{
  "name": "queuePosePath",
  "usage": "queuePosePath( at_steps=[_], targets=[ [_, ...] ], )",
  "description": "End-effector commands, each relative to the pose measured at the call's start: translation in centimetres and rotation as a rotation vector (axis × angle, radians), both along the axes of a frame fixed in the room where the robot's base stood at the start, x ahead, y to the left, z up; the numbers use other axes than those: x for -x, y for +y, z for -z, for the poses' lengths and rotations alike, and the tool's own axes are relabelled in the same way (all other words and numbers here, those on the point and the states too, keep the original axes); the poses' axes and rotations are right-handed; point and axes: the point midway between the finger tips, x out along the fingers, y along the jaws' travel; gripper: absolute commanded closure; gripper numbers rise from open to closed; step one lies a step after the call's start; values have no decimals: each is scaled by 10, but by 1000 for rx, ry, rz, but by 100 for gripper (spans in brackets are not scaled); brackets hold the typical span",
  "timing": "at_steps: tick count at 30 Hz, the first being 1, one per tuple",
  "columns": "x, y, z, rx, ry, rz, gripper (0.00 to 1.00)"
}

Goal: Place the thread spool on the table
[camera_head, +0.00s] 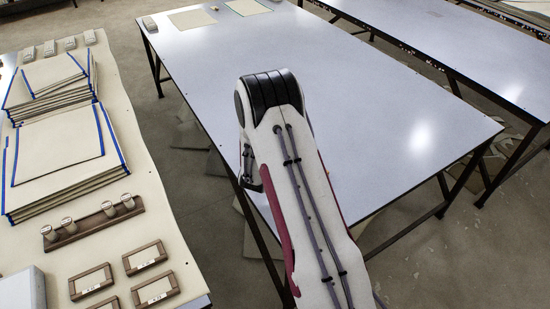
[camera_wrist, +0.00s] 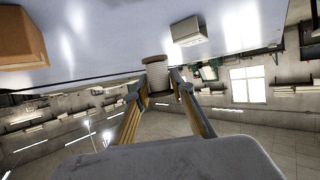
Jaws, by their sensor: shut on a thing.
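The thread spool (camera_wrist: 157,76), pale thread with brown ends, is between the fingers of my gripper (camera_wrist: 155,82) in the wrist view. The gripper is shut on it. The wrist view looks upside down, with the pale table (camera_wrist: 105,45) along its top. The spool's end overlaps the table's edge there; I cannot tell whether it touches. In the head view the large pale table (camera_head: 390,95) stands in the middle, and my arm reaches over its near left part. My arm hides the gripper and spool in that view.
A brown box (camera_wrist: 20,40) and a white box (camera_wrist: 189,31) show on the table in the wrist view. At left in the head view, another table holds fabric stacks (camera_head: 65,155), a wooden rack with several spools (camera_head: 100,221) and small frames (camera_head: 145,257). The big table's middle is clear.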

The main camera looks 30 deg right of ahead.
Motion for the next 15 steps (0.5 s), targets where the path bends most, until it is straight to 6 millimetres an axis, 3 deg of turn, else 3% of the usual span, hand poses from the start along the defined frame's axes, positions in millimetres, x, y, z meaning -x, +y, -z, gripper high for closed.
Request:
queuePosePath(
  at_steps=[6,15],
  targets=[
    [0,0,18,0,0,0,93],
    [0,0,20,0,-1,0,93]
  ],
)
